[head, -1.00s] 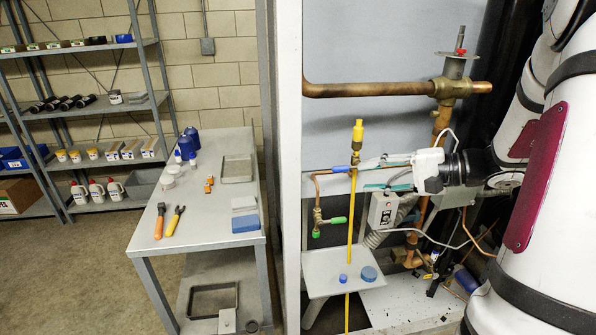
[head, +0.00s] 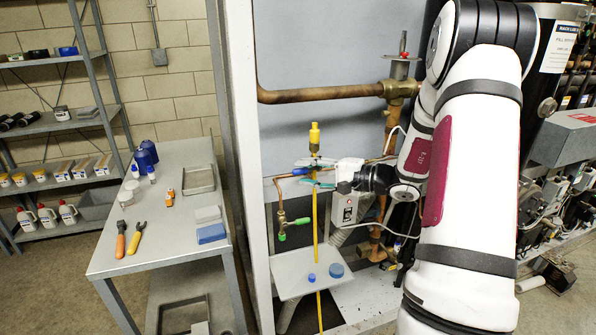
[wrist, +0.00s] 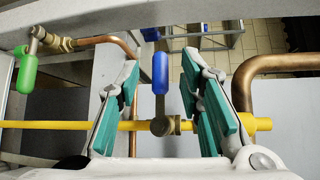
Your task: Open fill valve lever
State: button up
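A valve with a blue lever (wrist: 160,72) sits on a thin yellow pipe (wrist: 60,125). The lever sticks out across the pipe; its blue end also shows in the head view (head: 300,171). My gripper (wrist: 162,92) is open, with one teal-padded finger on each side of the lever and valve body (wrist: 165,126). A gap shows on both sides, and nothing is held. In the head view my gripper (head: 316,173) is at the upright yellow pipe (head: 315,220). A second valve with a green lever (wrist: 27,73) is on a copper pipe, left of my gripper.
A thick copper pipe (head: 320,94) runs above my gripper. A grey box (head: 343,208) is close below it. A small shelf (head: 300,262) with blue caps is lower down. A workbench (head: 110,250) with tools stands to the left.

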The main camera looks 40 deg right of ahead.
aim_at(302, 172)
jog(key=shift+x, duration=1.65)
grip_shut()
